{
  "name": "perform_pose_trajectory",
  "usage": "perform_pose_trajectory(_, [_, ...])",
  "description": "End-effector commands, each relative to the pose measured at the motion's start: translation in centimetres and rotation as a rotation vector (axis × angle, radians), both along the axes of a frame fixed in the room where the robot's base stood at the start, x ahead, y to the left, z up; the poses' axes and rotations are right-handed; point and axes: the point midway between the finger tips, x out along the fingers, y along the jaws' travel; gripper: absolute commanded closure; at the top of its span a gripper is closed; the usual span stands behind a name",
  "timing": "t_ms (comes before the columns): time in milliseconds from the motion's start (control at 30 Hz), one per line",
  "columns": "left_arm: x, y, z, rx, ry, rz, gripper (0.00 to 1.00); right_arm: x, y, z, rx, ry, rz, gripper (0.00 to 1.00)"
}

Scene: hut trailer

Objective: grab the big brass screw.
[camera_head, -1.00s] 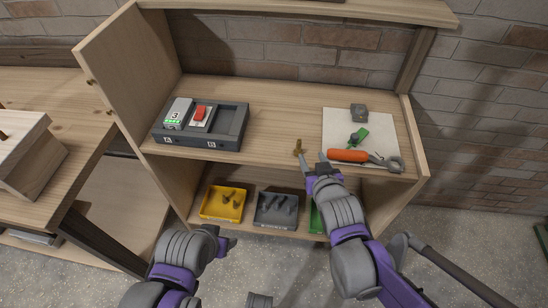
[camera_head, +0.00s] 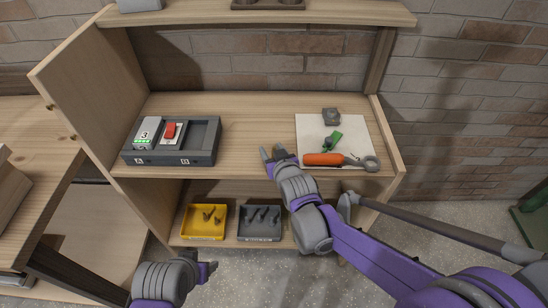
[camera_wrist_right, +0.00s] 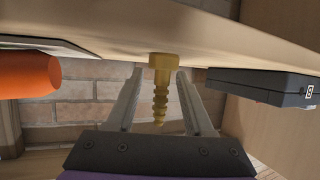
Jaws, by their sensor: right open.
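The big brass screw (camera_wrist_right: 160,88) shows in the right wrist view, its head against the wooden shelf surface (camera_wrist_right: 190,45) and its threaded shank pointing away from it; that picture looks upside down. My right gripper (camera_wrist_right: 158,100) is open, with one finger on each side of the screw and a visible gap to both. In the head view my right gripper (camera_head: 271,152) is at the shelf's front edge, and I cannot make out the screw there. My left gripper (camera_head: 208,270) is low in front of the shelf, away from the screw; its jaws are unclear.
An orange-handled tool (camera_head: 324,159), a green piece (camera_head: 328,142) and a grey block (camera_head: 331,116) are right of my right gripper. A dark case (camera_head: 202,146) is to the left. Below are a yellow bin (camera_head: 190,234) and a grey bin (camera_head: 247,238) holding screws.

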Motion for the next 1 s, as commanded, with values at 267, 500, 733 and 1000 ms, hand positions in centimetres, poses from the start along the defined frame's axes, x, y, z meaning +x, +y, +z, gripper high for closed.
perform_pose_trajectory(267, [0.00,0.00,-0.02,0.000,0.000,0.000,0.37,0.64,0.24,-0.28,0.000,0.000,0.001,0.48])
perform_pose_trajectory(500, [0.00,0.00,-0.02,0.000,0.000,0.000,0.37,0.62,0.24,-0.28,0.000,0.000,0.001,0.82])
perform_pose_trajectory(733, [0.00,0.00,-0.02,0.000,0.000,0.000,0.37,0.61,0.24,-0.27,0.000,0.000,0.001,1.00])
perform_pose_trajectory(1000, [0.00,0.00,-0.02,0.000,0.000,0.000,0.37,0.61,0.25,-0.24,0.000,0.000,0.001,1.00])
